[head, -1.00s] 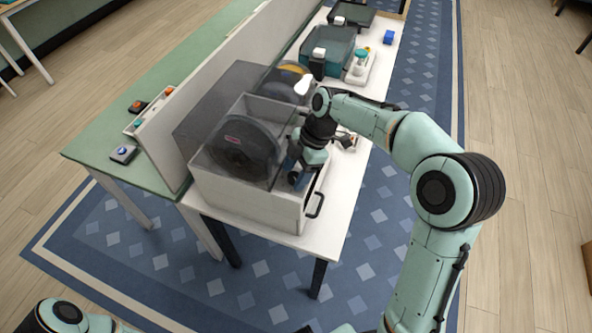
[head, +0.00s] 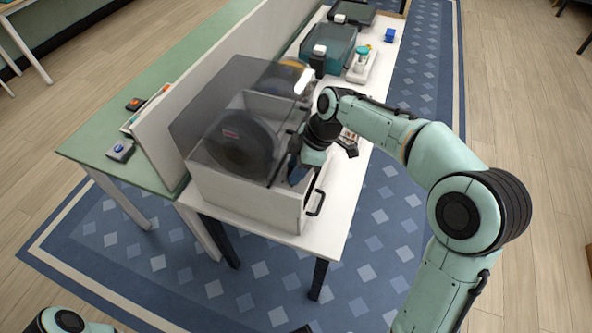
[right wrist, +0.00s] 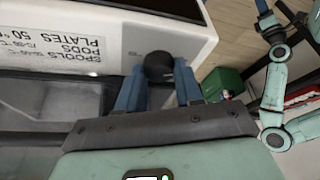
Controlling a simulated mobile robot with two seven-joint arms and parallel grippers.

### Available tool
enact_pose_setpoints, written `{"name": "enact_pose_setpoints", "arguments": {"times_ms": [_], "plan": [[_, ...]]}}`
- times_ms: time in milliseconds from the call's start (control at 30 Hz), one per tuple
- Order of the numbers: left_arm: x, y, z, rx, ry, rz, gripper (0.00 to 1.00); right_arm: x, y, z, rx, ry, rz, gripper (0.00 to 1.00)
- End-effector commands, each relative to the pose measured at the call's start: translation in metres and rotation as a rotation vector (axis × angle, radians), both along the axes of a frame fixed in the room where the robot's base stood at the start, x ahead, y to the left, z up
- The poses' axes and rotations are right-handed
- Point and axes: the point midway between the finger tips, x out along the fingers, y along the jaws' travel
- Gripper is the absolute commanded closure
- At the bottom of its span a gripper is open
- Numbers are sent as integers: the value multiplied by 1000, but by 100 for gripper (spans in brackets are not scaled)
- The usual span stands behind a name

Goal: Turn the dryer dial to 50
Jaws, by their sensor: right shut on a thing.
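The dryer (head: 245,205) is a white box with a smoky clear cover and a black spool (head: 238,145) inside, at the near end of the white table. Its dial (right wrist: 158,66) is a round black knob on the white front panel in the right wrist view. My right gripper (right wrist: 160,85) has its two blue fingers on either side of the knob, shut on it. In the head view the right gripper (head: 297,172) is at the dryer's front, and its arm hides the dial. The dial's pointer and its current setting cannot be read.
A printed label (right wrist: 62,50) with upside-down text, including "PLATES 50", is beside the dial. A black handle (head: 317,203) sticks out low on the dryer's front. Farther back are a teal bin (head: 330,48) and a blue block (head: 389,35). A divider (head: 215,85) stands behind the dryer.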

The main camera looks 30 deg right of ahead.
Motion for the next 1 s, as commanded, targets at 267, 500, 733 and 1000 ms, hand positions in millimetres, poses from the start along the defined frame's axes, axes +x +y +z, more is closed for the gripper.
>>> {"name": "enact_pose_setpoints", "arguments": {"times_ms": [267,500,733,1000], "plan": [[-8,0,-18,0,9,0,57,-2,1,-1,-1,-2,-238,95],[-10,0,-24,-1,11,0,57,-2,1,0,-1,-2,-398,95],[-11,0,-26,0,12,0,57,-3,2,0,0,-1,-488,95],[-11,0,-27,0,12,0,57,-3,2,1,-1,0,-523,95]]}}
